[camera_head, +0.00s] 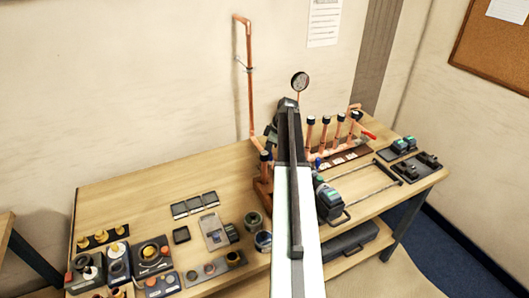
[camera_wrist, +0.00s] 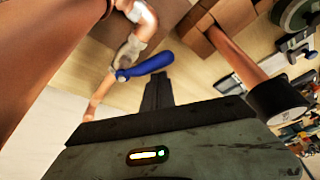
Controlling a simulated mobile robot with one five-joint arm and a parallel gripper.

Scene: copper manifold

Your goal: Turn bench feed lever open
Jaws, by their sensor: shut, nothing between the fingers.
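A blue lever (camera_wrist: 147,66) sits on a metal valve body (camera_wrist: 130,48) on a copper pipe in the wrist view. The lever lies slantwise, its free end up and to the right. My gripper (camera_wrist: 158,88) is shut and empty, its dark fingers pointing at the lever, just below its free end in the picture. I cannot tell whether they touch. In the head view, a small blue part (camera_head: 318,162) shows just right of my arm, by the copper manifold (camera_head: 335,153). My arm hides part of the manifold there, and my fingertips are not clear.
A red lever (camera_head: 369,135) is at the manifold's right end. A round gauge (camera_head: 300,81) stands behind. A black-capped copper pipe (camera_wrist: 275,98) rises right of my gripper, and a large copper pipe (camera_wrist: 45,50) is close on the left. Tools and fittings cover the bench's front left.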

